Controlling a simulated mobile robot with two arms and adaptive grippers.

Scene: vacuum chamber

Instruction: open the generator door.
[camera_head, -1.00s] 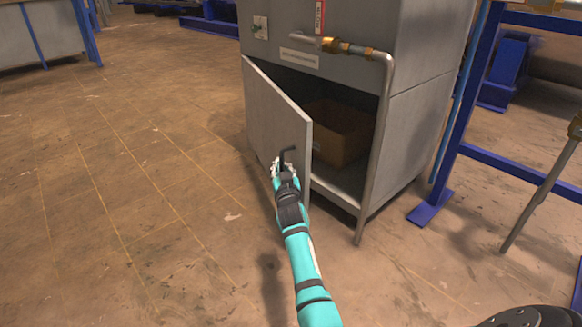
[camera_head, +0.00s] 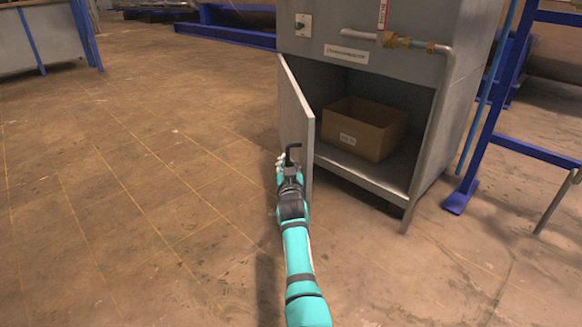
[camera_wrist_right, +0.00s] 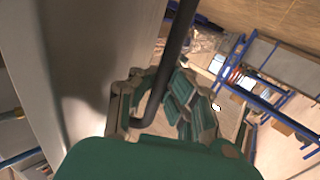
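The grey generator door (camera_head: 296,126) is hinged on the left of the cabinet and stands wide open in the head view. Its dark bent handle (camera_head: 292,152) is on the door's free edge side. My right gripper (camera_head: 287,167) is at the handle, on the door's outer side. In the right wrist view, the dark handle (camera_wrist_right: 174,62) passes between the spread fingers of the gripper (camera_wrist_right: 165,108), close to the left finger. The fingers look apart; firm contact cannot be told. My left gripper is not in view.
Inside the open cabinet (camera_head: 400,58) stands a cardboard box (camera_head: 364,128). A pipe (camera_head: 395,43) runs across the cabinet front. A blue frame (camera_head: 490,130) stands to the right. The floor on the left is clear.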

